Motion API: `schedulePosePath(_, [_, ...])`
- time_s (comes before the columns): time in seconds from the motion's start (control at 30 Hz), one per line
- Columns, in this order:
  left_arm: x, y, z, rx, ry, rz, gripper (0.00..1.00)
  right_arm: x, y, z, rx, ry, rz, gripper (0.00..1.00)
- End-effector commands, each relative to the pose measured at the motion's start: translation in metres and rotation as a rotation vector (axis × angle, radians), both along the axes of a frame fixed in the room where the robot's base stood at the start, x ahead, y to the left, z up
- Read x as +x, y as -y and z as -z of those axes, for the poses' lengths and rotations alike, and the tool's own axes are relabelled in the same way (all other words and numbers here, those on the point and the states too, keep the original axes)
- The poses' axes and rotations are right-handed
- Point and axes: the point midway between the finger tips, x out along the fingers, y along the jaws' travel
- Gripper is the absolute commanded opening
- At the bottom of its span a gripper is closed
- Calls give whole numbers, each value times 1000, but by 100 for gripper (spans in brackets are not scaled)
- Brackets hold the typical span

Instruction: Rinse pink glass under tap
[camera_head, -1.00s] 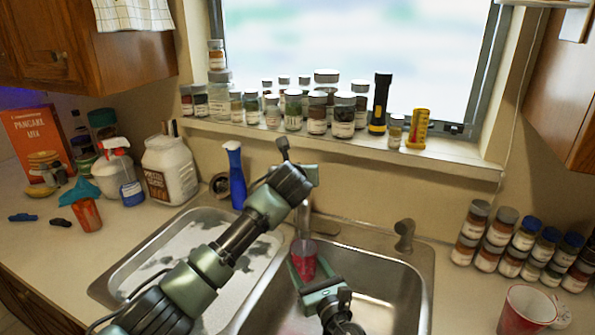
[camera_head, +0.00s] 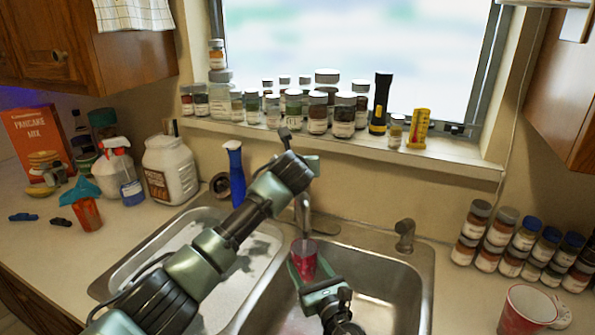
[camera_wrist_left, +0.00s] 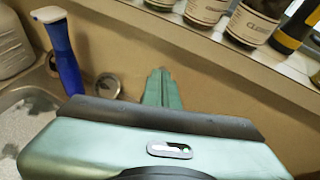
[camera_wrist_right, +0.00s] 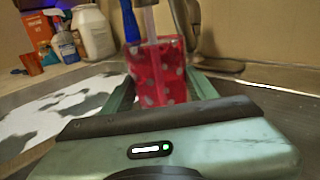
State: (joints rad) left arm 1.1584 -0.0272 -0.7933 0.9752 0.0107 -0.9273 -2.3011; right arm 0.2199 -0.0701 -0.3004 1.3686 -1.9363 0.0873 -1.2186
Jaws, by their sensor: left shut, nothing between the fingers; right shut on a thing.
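The pink glass (camera_head: 304,262) with pale dots is held over the right sink basin, beneath the tap (camera_head: 303,205). It also shows in the right wrist view (camera_wrist_right: 158,76). My right gripper (camera_head: 304,272) is shut on it, one finger at each side. A pale vertical streak, which looks like running water, comes down to the glass from above. My left gripper (camera_wrist_left: 162,88) is shut and empty, just above and behind the tap by the wall. My left forearm hides part of the tap area in the head view.
Jars and a flashlight (camera_head: 380,103) line the sill above. Jars and a red mug (camera_head: 527,312) are on the right counter. The left basin (camera_head: 150,255) holds grey-white patches.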

Motion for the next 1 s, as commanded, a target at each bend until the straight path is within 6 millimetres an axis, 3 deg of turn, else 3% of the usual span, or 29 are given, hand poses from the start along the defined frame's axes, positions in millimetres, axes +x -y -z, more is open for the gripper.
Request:
schedulePosePath(0.17, [-10, 0, 3, 1, 1, 1, 0, 0, 0, -1, 1, 2, 0, 0])
schedulePosePath(0.37, [-41, -1, 12, 0, -1, 2, 0, 0, 0, -1, 1, 2, 0, 0])
schedulePosePath(0.7, [-101, -5, -28, 0, 3, 2, 0, 0, 0, -1, 1, 2, 0, 0])
schedulePosePath(1.0, [-123, -6, -41, 0, -1, 0, 0, 0, 0, -1, 1, 2, 0, 0])
